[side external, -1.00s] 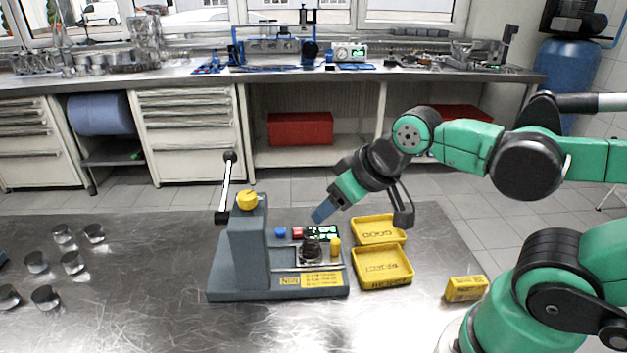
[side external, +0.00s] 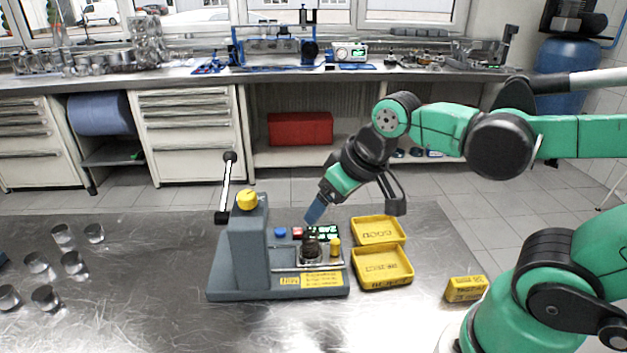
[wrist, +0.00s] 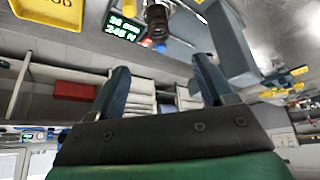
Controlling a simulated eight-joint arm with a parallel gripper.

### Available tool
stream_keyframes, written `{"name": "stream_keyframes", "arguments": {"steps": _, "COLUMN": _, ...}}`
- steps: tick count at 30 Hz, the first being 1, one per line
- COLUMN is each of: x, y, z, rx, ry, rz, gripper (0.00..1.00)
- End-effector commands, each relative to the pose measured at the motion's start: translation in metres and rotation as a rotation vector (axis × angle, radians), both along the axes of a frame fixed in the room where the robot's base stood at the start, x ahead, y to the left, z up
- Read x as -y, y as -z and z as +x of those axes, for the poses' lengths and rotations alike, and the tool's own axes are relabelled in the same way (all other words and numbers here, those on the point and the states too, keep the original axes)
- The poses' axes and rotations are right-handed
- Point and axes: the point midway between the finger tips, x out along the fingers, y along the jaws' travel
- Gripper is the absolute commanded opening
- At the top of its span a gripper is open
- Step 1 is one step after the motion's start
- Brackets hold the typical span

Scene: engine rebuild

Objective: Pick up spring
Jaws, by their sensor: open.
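The dark coil spring (side external: 311,246) stands upright on the small platform of the grey tester (side external: 249,262). In the wrist view the spring (wrist: 157,22) shows near the top edge, beyond and between the fingertips. My gripper (side external: 314,214) has blue fingers pointing down and slightly left, a little above the spring and apart from it. In the wrist view my gripper (wrist: 161,64) is open, with a wide empty gap between its two fingers.
Two yellow trays (side external: 382,281) lie right of the tester, the rear one marked GOOD (side external: 378,230). The tester has a lit display (side external: 322,232), a yellow knob (side external: 247,200) and a raised lever (side external: 226,185). Several metal cups (side external: 73,263) stand at left.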

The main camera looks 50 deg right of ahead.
Motion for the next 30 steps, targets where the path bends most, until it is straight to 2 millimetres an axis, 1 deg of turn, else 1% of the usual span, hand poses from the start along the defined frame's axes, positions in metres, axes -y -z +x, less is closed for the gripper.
{"name": "stream_keyframes", "arguments": {"steps": 1, "x": 0.0, "y": 0.0, "z": 0.006, "rx": -0.05, "ry": 0.001, "rz": 0.001, "gripper": 0.74}}
{"name": "stream_keyframes", "arguments": {"steps": 6, "x": 0.0, "y": 0.01, "z": 0.023, "rx": -0.259, "ry": 0.005, "rz": 0.002, "gripper": 0.74}}
{"name": "stream_keyframes", "arguments": {"steps": 9, "x": 0.0, "y": 0.019, "z": 0.031, "rx": -0.364, "ry": 0.007, "rz": 0.002, "gripper": 0.74}}
{"name": "stream_keyframes", "arguments": {"steps": 13, "x": 0.0, "y": 0.029, "z": 0.037, "rx": -0.458, "ry": 0.008, "rz": 0.002, "gripper": 0.74}}
{"name": "stream_keyframes", "arguments": {"steps": 20, "x": 0.0, "y": 0.042, "z": 0.04, "rx": -0.506, "ry": 0.009, "rz": 0.003, "gripper": 0.74}}
{"name": "stream_keyframes", "arguments": {"steps": 30, "x": 0.0, "y": 0.08, "z": 0.04, "rx": -0.503, "ry": 0.009, "rz": 0.003, "gripper": 0.74}}
